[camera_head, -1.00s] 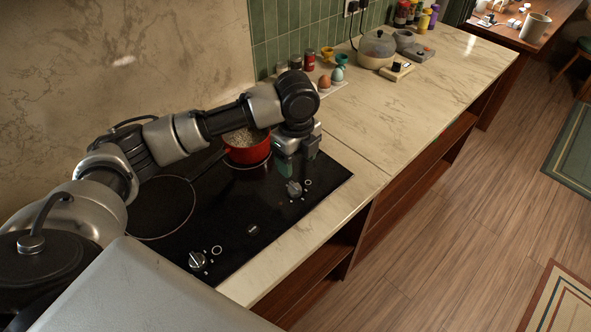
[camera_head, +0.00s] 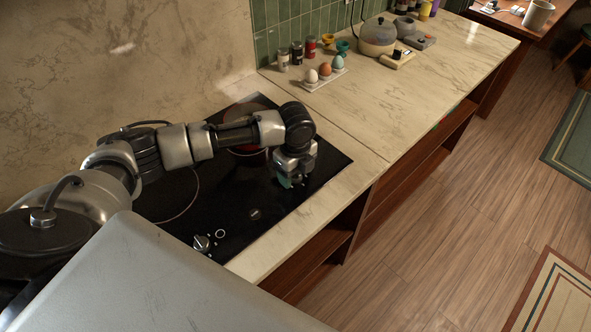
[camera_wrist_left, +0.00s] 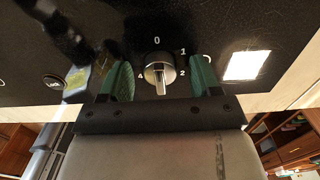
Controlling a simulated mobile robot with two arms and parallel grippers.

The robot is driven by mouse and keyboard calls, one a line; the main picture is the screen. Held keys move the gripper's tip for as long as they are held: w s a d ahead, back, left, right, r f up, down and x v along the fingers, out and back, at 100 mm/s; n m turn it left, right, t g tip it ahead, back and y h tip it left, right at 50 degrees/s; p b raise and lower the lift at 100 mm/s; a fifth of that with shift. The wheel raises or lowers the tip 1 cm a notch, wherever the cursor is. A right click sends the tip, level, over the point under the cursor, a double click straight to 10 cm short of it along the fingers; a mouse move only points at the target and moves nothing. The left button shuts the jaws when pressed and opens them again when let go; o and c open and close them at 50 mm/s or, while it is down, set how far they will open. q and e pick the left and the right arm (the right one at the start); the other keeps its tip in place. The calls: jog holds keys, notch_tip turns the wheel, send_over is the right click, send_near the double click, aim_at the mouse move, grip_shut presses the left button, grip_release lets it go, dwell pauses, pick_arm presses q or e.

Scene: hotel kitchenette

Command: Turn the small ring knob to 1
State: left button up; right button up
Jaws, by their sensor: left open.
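In the left wrist view, a round metal knob (camera_wrist_left: 160,72) sits on the black cooktop, with the marks 0, 1, 2 and 4 visible around it. Its raised grip bar points toward the bottom of the picture; I cannot tell which end is the pointer. A ring mark, partly covered, lies right of the knob. My left gripper (camera_head: 289,183) is open, its two green fingers (camera_wrist_left: 161,82) on either side of the knob, with gaps showing. In the head view the gripper hides this knob. My right gripper is not in view.
A second knob (camera_head: 201,243) sits at the cooktop's (camera_head: 232,218) near left corner. A reddish shape, probably the pot (camera_head: 243,111), is mostly hidden behind my arm. An egg holder (camera_head: 326,77) with three eggs and several jars stand beyond. The counter (camera_head: 420,95) right of it is mostly clear.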

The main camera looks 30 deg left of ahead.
pick_arm(q)
jog(key=shift+c, duration=0.4)
jog(key=c, duration=0.8)
jog(key=shift+c, duration=0.2)
jog(key=shift+r+m+p, duration=0.1)
jog(key=shift+m+p, duration=0.35)
jog(key=shift+m, duration=0.25)
jog(key=m+p, duration=0.1)
jog(key=m, duration=0.2)
jog(key=m+p, duration=0.1)
jog(key=m, duration=0.2)
jog(key=shift+m, duration=0.4)
jog(key=shift+m+p, duration=0.3)
jog(key=shift+m, duration=1.5)
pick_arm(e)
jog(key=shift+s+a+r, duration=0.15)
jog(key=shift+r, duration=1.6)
